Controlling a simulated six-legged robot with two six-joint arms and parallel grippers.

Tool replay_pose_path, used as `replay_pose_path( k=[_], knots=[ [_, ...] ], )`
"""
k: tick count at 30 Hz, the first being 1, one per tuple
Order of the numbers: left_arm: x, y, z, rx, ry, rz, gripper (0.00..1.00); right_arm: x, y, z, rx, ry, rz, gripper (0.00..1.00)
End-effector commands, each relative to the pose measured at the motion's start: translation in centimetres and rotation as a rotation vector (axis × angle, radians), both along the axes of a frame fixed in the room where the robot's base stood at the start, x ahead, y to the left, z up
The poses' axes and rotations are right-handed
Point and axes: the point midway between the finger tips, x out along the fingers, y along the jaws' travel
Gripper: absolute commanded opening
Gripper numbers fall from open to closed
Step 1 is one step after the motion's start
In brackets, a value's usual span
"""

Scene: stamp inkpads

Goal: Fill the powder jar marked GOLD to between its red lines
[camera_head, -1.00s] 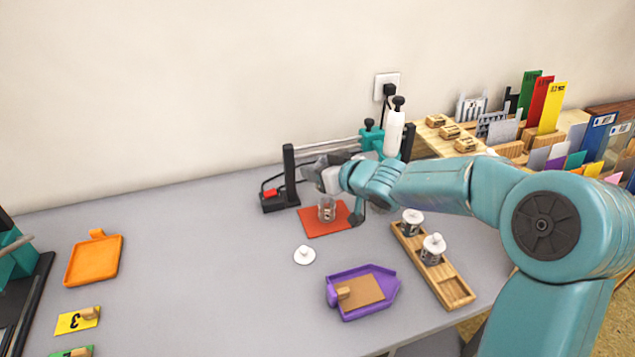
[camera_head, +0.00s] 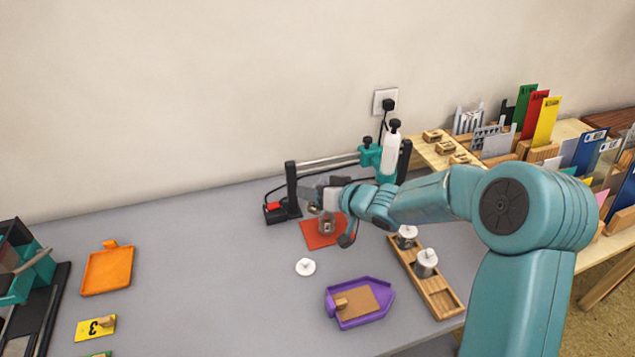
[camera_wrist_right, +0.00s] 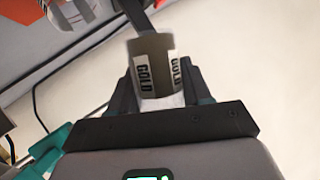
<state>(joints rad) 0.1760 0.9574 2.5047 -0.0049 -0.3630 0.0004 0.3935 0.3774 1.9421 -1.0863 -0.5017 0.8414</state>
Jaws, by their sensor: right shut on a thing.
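The jar marked GOLD (camera_wrist_right: 152,65) shows in the right wrist view as a brownish cylinder with white labels. My right gripper (camera_wrist_right: 160,98) is shut on it, with a finger on each side. In the head view the jar (camera_head: 327,224) is small and blurred, at the orange-red mat (camera_head: 315,238), under my right gripper (camera_head: 328,203). I cannot tell whether it touches the mat. The jar's red lines and powder level are too small to make out. A loose white lid (camera_head: 305,267) lies on the table in front of the mat. My left gripper is out of view.
A wooden rack (camera_head: 437,300) with two white-lidded jars stands right of the mat. A purple tray (camera_head: 385,312) is in front. A dark-posted stand with a white bottle (camera_head: 391,152) is behind. An orange tray (camera_head: 107,270) lies far left; the table between is clear.

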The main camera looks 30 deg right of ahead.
Motion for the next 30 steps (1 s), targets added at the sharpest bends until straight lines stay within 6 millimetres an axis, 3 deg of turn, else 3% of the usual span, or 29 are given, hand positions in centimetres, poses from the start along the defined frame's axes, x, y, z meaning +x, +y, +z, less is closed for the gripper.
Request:
replay_pose_path(
  k=[10, 30],
  knots=[
    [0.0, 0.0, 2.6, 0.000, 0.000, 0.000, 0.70, -0.2, 1.0, -1.4, 0.293, 0.050, 0.000, 0.17],
    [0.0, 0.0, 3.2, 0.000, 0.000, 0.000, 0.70, -0.4, 1.1, -1.5, 0.324, 0.050, 0.000, 0.17]
  ],
)
